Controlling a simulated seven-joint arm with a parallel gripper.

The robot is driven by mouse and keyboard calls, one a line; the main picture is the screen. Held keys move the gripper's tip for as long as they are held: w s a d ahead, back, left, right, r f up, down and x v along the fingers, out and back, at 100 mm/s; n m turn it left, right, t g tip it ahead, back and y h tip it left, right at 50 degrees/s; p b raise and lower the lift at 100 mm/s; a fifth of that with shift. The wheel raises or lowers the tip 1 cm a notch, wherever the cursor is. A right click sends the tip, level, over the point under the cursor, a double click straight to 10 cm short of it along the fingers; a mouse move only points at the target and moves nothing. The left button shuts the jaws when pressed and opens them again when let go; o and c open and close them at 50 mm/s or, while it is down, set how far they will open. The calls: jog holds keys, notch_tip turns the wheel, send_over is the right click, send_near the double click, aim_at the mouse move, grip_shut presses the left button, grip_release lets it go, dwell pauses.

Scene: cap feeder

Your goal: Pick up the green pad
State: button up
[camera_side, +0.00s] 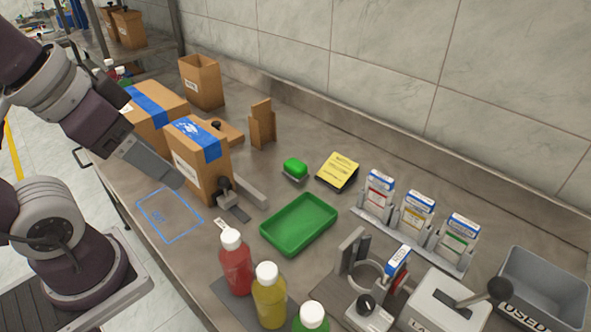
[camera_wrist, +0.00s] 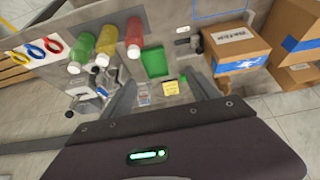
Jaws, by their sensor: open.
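The green pad (camera_side: 294,167) is a small bright green block on a pale base. My gripper (camera_side: 168,172) is up at the left in the side view, above the bench edge near the cardboard boxes, well away from the pad. In the wrist view its two fingers stand apart with nothing held between them.
A green tray (camera_side: 299,224) lies in front of the pad, and a yellow notepad (camera_side: 338,171) lies right of it. A taped cardboard box (camera_side: 198,160) and a brown holder (camera_side: 262,124) stand to its left. Sauce bottles (camera_side: 236,262) stand at the front.

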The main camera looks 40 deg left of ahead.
jog(key=w+a+r+n+g, duration=0.1)
jog(key=w+n, duration=0.2)
jog(key=w, duration=0.3)
jog(key=w+r+n+g, duration=0.1)
jog(key=w+r+n, duration=0.1)
jog(key=w, duration=0.4)
jog(key=n+g, duration=0.4)
jog(key=n, duration=0.9)
send_over(295, 163)
jog(key=f, duration=2.5)
jog(key=shift+s+a, duration=0.1)
jog(key=shift+a, duration=0.1)
jog(key=f, duration=0.6)
jog(key=shift+d+f, duration=0.25)
jog(key=shift+f, duration=0.1)
jog(key=shift+c, duration=0.4)
jog(key=c, duration=1.4)
